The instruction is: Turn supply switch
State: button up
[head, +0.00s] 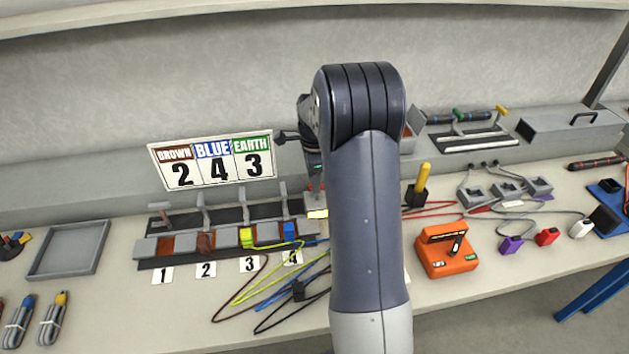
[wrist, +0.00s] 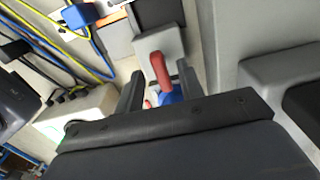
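The supply switch appears to be the grey block (wrist: 157,42) with a red lever (wrist: 160,68) in the wrist view. A bit of blue shows just below the lever. My gripper (wrist: 160,78) is open, with one finger on each side of the red lever. A gap shows beside the lever, and I cannot tell whether either finger touches it. In the head view my arm hides most of the switch and my gripper.
A terminal row with grey levers (head: 244,208) and numbered cards stands left of my arm. Loose cables (head: 262,286) lie in front. A sign (head: 213,160) reads brown 2, blue 4, earth 3. An orange device (head: 447,250) sits right. An empty grey tray (head: 70,248) lies left.

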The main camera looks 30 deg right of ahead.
notch_tip(320, 180, up, 10)
jog(key=shift+f, duration=0.15)
dwell(0.3)
notch_tip(320, 180, down, 11)
jog(key=shift+r, duration=0.15)
jog(key=shift+n, duration=0.3)
dwell(0.5)
